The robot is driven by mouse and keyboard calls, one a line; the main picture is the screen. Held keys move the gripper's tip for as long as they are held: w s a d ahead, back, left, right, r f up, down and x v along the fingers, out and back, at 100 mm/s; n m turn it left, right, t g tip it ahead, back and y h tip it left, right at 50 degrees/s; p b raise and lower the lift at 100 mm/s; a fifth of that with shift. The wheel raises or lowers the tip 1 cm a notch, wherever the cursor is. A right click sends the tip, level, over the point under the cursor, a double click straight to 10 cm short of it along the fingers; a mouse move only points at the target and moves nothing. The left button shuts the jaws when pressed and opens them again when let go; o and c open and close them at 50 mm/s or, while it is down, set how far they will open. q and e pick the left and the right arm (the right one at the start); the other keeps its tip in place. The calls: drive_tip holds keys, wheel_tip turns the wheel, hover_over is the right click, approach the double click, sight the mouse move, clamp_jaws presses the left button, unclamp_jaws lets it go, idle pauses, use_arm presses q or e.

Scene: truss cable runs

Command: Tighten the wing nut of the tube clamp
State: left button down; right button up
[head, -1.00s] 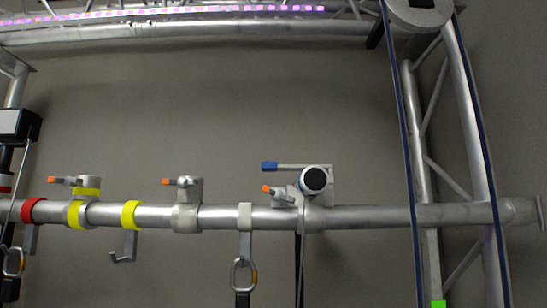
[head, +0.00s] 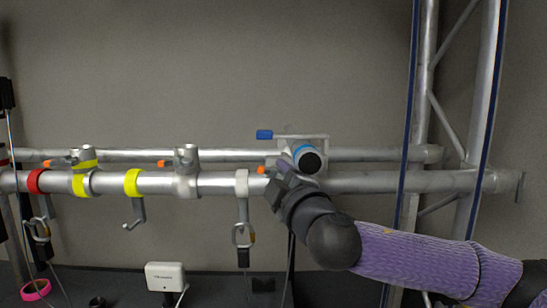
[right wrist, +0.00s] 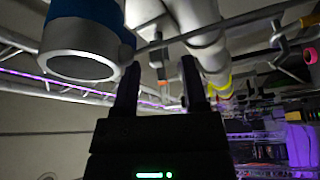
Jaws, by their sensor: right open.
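The silver main tube (head: 225,182) runs across the head view. At its right a clamp carries a cylinder with a blue band and dark end (head: 311,161); an orange-tipped wing nut (head: 262,170) shows at its left, partly hidden by my gripper. My right gripper (head: 283,170) is open at this clamp, just left of the cylinder. In the right wrist view its two dark fingers (right wrist: 160,72) stand apart, with small orange tips (right wrist: 163,84) behind the gap. I cannot tell whether the fingers straddle or touch the wing nut. My left gripper is not in view.
The cylinder (right wrist: 82,45) looms close beside one finger. Two more clamps with orange tips (head: 186,158) (head: 82,158) sit further left. A strap with a carabiner (head: 242,215) hangs left of my gripper. Dark blue cables (head: 409,120) run down at the right.

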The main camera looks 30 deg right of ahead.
drive_tip(key=shift+p+x, duration=0.35)
drive_tip(key=shift+x, duration=0.85)
clamp_jaws()
drive_tip(key=shift+a, duration=0.1)
